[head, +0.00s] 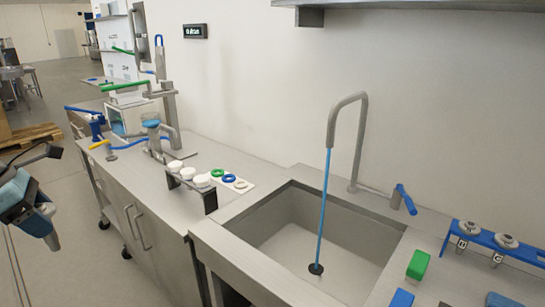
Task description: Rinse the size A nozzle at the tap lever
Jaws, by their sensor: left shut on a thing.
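My left gripper (46,222) is at the far left edge, over the floor, away from the sink. It is shut on a small pale grey piece (46,208), likely the size A nozzle; its letter cannot be read. The blue tap lever (404,199) stands at the sink's back right corner. The grey curved tap (345,140) rises behind the sink (300,225). A thin blue stream (324,210) runs straight down from its spout to the dark drain (316,268). My right gripper is not in view.
A blue rack (480,236) at the right holds two nozzles, one marked B. A green block (418,264) and blue blocks lie right of the sink. Left of it, a dark stand (208,199) holds white cups, beside coloured rings (229,178). A shelf (420,6) overhangs.

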